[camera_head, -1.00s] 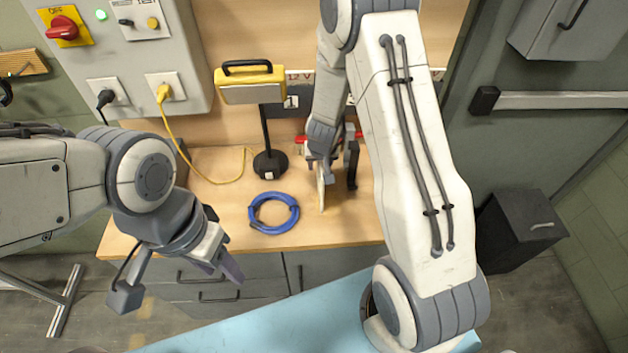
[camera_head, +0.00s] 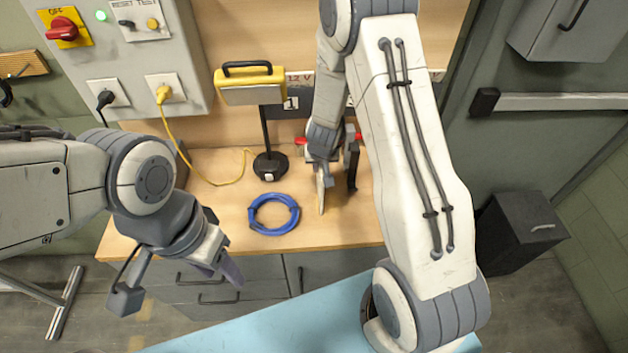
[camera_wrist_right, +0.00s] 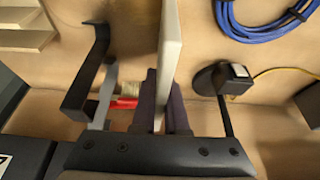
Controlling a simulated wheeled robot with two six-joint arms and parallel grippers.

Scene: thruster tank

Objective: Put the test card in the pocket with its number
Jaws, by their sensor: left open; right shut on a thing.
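The test card (camera_head: 320,194) is a thin pale plate, seen nearly edge-on and upright over the wooden bench. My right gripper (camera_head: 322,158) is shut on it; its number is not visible. In the right wrist view the card (camera_wrist_right: 170,45) stands between the two dark fingers (camera_wrist_right: 163,105). A dark strip with a white number 1 label (camera_head: 291,102) is on the back wall, left of my right forearm. My right arm hides much of that strip, so other numbers and pockets cannot be read. My left gripper (camera_head: 222,266) is open and empty before the bench front.
A blue coiled cable (camera_head: 274,229) lies on the bench left of the card. A yellow-topped lamp (camera_head: 250,84) on a black base (camera_head: 270,166) stands behind it. A yellow cable (camera_head: 215,183) runs to a wall socket. Bare bench top (camera_head: 345,230) lies right of the coil.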

